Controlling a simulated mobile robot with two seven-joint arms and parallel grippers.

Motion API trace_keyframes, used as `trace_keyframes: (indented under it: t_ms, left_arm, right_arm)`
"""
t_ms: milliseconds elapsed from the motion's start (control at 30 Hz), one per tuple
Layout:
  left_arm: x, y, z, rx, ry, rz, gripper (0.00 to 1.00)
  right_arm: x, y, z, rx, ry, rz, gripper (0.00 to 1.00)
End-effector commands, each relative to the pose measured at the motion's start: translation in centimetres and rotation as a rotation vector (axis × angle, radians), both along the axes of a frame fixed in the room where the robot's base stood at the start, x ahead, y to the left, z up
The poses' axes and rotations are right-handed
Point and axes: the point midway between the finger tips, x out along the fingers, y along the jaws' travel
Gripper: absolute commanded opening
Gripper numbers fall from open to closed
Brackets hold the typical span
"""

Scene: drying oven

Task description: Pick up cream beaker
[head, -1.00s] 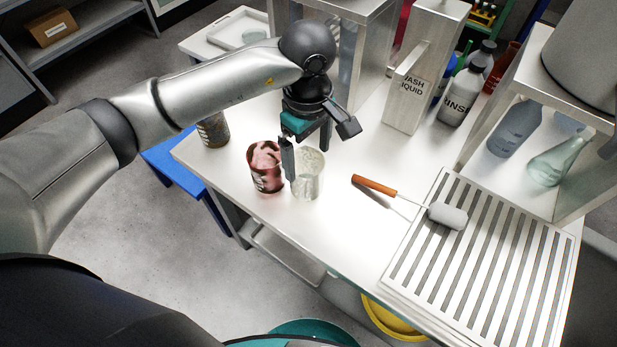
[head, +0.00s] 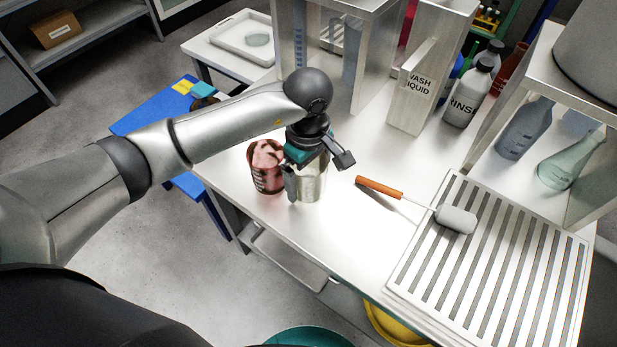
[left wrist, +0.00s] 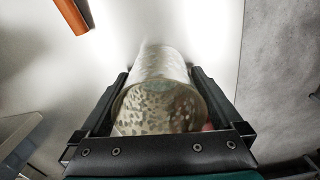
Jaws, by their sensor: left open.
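The cream beaker (head: 312,184), pale and speckled, stands upright on the steel table (head: 350,235) near its left edge. It also fills the middle of the left wrist view (left wrist: 158,95). My left gripper (head: 314,172) is open and lowered over the beaker, with one finger on each side of it. In the left wrist view my left gripper's fingers (left wrist: 160,88) flank the beaker, and contact cannot be told. The gripper hides the beaker's upper part in the head view. My right gripper is not in view.
A red-and-pink beaker (head: 265,170) stands close to the left of the cream one. A brush with an orange handle (head: 379,187) lies to the right, its head on a slatted rack (head: 480,255). The wash-liquid container (head: 418,95) and rinse bottle (head: 468,95) stand behind.

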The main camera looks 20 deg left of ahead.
Motion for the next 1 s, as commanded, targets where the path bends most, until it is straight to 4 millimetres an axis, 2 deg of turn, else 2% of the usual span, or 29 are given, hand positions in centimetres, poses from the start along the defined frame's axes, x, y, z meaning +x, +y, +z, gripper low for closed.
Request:
trace_keyframes:
  t_ms: [267, 867, 1000]
  left_arm:
    - [0.02, -0.02, -0.1, 0.0, -0.001, 0.0, 0.99]
    - [0.03, -0.01, -0.07, 0.0, -0.001, 0.0, 0.31]
    - [0.04, -0.02, -0.06, 0.0, -0.001, 0.0, 0.29]
  right_arm:
    - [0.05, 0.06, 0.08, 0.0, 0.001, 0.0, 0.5]
    - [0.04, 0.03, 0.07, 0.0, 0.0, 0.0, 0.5]
    - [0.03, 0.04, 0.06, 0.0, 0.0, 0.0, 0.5]
